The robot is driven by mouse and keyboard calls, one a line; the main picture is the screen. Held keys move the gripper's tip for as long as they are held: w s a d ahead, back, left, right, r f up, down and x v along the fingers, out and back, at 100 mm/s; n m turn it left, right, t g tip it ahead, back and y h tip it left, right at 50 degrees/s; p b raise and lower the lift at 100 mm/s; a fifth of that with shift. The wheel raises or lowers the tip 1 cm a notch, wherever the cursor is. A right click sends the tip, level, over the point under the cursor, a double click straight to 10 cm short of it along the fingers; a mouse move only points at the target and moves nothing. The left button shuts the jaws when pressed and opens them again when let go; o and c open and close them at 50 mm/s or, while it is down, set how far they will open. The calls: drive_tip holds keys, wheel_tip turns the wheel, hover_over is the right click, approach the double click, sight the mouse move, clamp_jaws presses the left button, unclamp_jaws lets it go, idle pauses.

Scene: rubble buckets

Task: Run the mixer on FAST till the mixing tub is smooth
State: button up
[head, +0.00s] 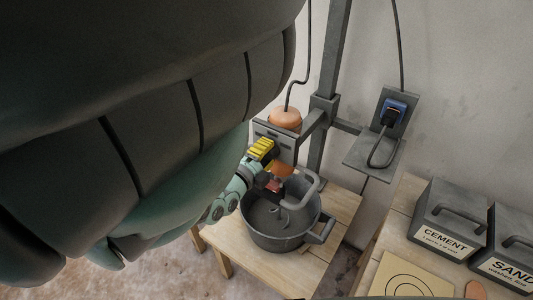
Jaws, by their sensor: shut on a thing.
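The mixer (284,118), with a round orange top and a grey body, hangs on an upright post over the mixing tub. The mixing tub (283,243) is a grey pot with side handles on a wooden stand. Grey material with curved marks shows inside it; its smoothness is hard to judge. My gripper (272,184) is at the mixer's front, above the tub's rim, shut on a small part of the mixer. The gripped part is mostly hidden, and the speed marking cannot be read. A yellow and black block (262,150) shows just above the gripper.
A blue plug (394,113) sits in a wall box at the right, with a cable hanging below. CEMENT (447,222) and SAND (512,255) boxes stand on a wooden bench at right. A board with circles (411,277) lies before them. My arm covers the left side.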

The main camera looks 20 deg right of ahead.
drive_tip(key=shift+f+n, duration=0.2)
drive_tip(key=shift+n, duration=1.7)
drive_tip(key=o, duration=1.2)
drive_tip(key=shift+r, duration=0.1)
drive_tip(key=shift+v, duration=6)
